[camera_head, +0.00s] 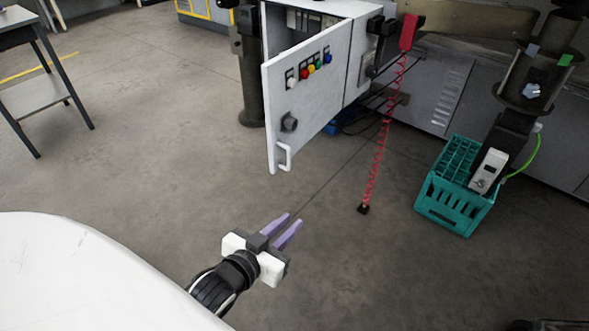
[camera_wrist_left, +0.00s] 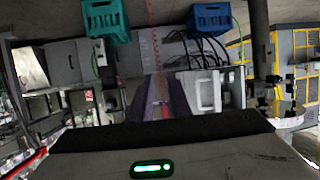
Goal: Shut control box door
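The control box (camera_head: 357,45) is grey-white, and its door (camera_head: 310,105) stands wide open toward me in the head view. The door carries a row of coloured buttons (camera_head: 311,68), a dark knob (camera_head: 289,122) and a white handle (camera_head: 285,156) near its lower free edge. My left gripper (camera_head: 293,219) is below and in front of the handle, apart from it. Its two purple fingers are parallel with a gap between them, and nothing is held. The fingers also show in the left wrist view (camera_wrist_left: 165,97). My right gripper is not in view.
A red coiled cable (camera_head: 380,145) hangs right of the door. A green crate (camera_head: 455,190) stands on the floor farther right; a blue crate (camera_wrist_left: 211,20) shows in the left wrist view. A table (camera_head: 45,55) stands at the far left. The floor below the door is clear.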

